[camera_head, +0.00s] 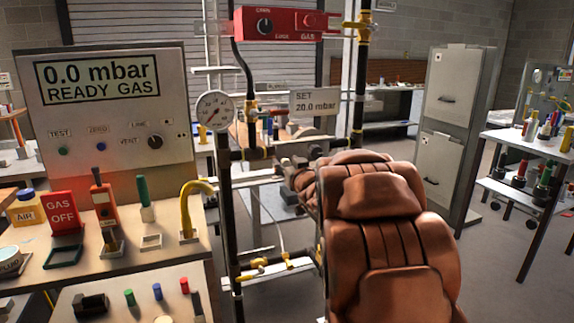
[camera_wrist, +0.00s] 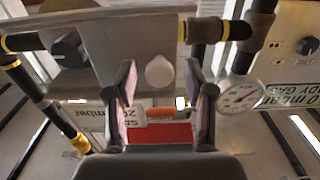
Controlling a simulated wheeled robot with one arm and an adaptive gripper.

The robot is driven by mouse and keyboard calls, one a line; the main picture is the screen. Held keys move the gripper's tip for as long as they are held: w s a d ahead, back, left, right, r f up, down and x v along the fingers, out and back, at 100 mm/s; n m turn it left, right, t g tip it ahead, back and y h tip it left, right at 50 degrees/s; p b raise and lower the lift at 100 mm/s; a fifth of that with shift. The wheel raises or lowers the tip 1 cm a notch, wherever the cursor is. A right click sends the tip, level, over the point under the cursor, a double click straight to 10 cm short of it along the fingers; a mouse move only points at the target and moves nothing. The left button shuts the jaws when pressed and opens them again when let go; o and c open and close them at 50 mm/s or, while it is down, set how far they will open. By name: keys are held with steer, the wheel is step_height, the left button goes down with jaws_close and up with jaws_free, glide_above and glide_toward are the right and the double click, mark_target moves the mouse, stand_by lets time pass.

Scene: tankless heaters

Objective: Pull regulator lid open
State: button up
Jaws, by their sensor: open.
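My gripper (camera_wrist: 164,103) is open in the wrist view, with one finger on each side and nothing held between them. A pale round cap (camera_wrist: 160,70) on a grey box (camera_wrist: 115,35) shows beyond and between the fingertips. It appears apart from both fingers. The box may be the regulator, but I cannot tell whether the cap is its lid. In the head view my brown arm hides much of the area in front of the pipes, and I cannot make out the gripper clearly there.
A pressure gauge (camera_head: 213,110) stands left of the black pipes; it also shows in the wrist view (camera_wrist: 239,95). A red gas box (camera_head: 284,24) and a "SET 20.0 mbar" sign (camera_head: 317,101) are above. A test bench (camera_head: 120,262) stands left.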

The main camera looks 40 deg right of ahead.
steer(key=shift+s, duration=0.1)
steer(key=v, duration=1.1)
steer(key=shift+s, duration=0.35)
steer(key=shift+a, duration=0.1)
